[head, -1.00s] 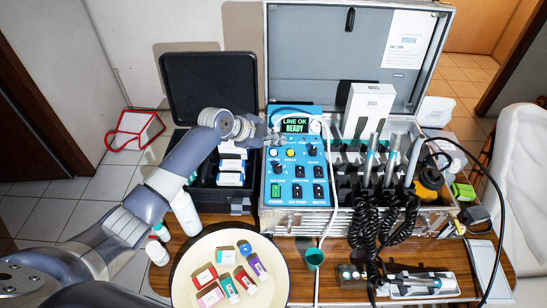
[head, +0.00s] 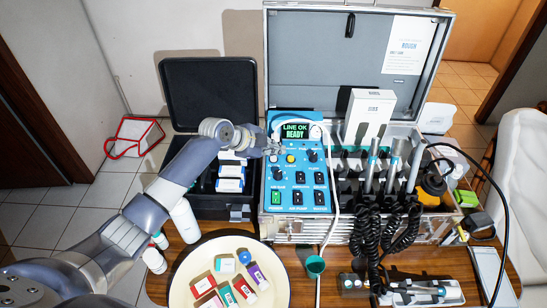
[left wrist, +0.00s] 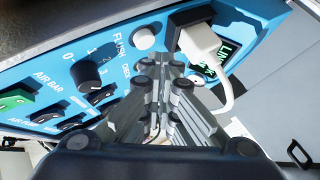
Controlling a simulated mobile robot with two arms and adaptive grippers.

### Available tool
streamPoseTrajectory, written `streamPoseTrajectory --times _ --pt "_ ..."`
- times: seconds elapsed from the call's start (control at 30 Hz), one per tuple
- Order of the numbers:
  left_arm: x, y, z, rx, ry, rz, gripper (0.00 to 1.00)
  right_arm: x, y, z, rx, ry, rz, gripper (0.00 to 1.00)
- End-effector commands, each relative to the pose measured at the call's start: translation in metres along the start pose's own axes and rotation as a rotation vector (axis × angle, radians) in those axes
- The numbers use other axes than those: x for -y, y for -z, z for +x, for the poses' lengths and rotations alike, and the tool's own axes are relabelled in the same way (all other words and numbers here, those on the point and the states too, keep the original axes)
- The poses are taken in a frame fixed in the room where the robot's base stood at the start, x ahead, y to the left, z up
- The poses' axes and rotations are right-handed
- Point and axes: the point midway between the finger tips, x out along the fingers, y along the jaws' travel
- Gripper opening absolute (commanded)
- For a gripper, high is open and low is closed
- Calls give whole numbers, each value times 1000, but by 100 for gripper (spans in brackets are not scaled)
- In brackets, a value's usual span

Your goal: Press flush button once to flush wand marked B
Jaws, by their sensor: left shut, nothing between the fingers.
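The blue control panel (head: 296,201) carries buttons, knobs, switches and a lit display (head: 295,131) reading "LINE OK READY". In the left wrist view a round white button (left wrist: 145,37) stands beside the word "FLUSH". My left gripper (head: 280,147) is shut and empty over the upper left of the panel, below the display. In the left wrist view its fingertips (left wrist: 160,68) are close to the white button, apart from it in the picture; contact cannot be told. Several wands (head: 392,166) stand upright in holders at the right; no B mark is legible. My right gripper is not in view.
An open black case (head: 210,95) stands left of the panel. A cream tray (head: 181,282) with small boxes is in front. Black coiled cords hang at right.

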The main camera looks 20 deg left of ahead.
Motion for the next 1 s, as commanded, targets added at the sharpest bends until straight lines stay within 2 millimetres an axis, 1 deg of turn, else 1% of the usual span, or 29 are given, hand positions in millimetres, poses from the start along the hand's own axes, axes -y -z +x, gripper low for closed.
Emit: streamPoseTrajectory --times 0.53,0.8,1.0 --pt "0 0 0 0 0 0 0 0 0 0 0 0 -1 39" --pt "-5 -4 6 0 0 0 0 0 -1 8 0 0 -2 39" --pt "-4 -4 6 0 0 -1 0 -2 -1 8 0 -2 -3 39"
